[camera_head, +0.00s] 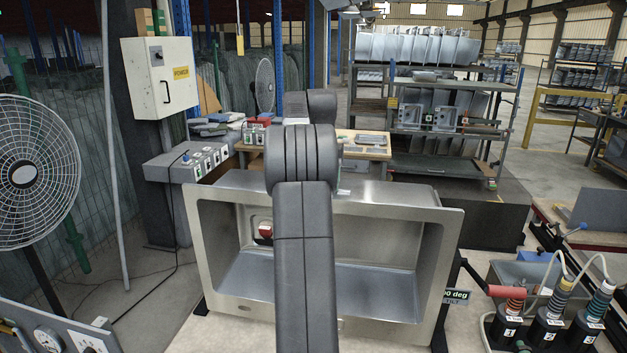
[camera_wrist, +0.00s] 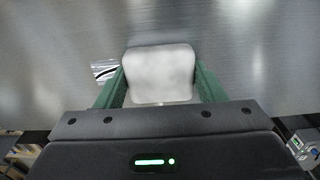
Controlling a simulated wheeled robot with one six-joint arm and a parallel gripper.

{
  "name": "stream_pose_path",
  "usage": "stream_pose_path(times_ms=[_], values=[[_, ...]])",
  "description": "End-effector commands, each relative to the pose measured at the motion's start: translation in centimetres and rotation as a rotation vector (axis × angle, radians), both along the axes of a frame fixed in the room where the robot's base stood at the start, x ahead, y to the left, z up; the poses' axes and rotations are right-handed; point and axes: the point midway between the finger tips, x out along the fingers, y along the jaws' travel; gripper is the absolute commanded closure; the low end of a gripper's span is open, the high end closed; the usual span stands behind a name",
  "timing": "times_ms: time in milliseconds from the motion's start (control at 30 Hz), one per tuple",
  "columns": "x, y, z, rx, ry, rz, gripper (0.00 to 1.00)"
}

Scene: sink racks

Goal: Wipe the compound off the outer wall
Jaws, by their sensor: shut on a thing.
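The steel sink (camera_head: 420,222) stands tipped with its open basin facing me. My arm reaches over it, and its links hide my gripper in the head view. In the wrist view my gripper (camera_wrist: 160,82) has green fingers shut on a white pad (camera_wrist: 160,68) with rounded corners. The pad lies over a brushed metal wall (camera_wrist: 235,60); I cannot tell whether it touches. Pale blurred patches show on that metal, and I cannot tell compound from reflection. A small white label with a black mark (camera_wrist: 104,72) is left of the pad.
A red and white object (camera_head: 265,231) shows inside the basin. A "deg" sign (camera_head: 456,296) and red handle (camera_head: 506,291) are at the sink's right, near numbered holders (camera_head: 548,325) with cables. A fan (camera_head: 35,170) stands left. A workbench (camera_head: 365,148) and racks are behind.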

Motion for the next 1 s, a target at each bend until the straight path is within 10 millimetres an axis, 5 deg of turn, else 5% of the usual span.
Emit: stream_pose_path(times_ms=[1000], values=[[-1.2, -5.8, 0.2, 0.0, 0.0, -0.001, 0.55]])
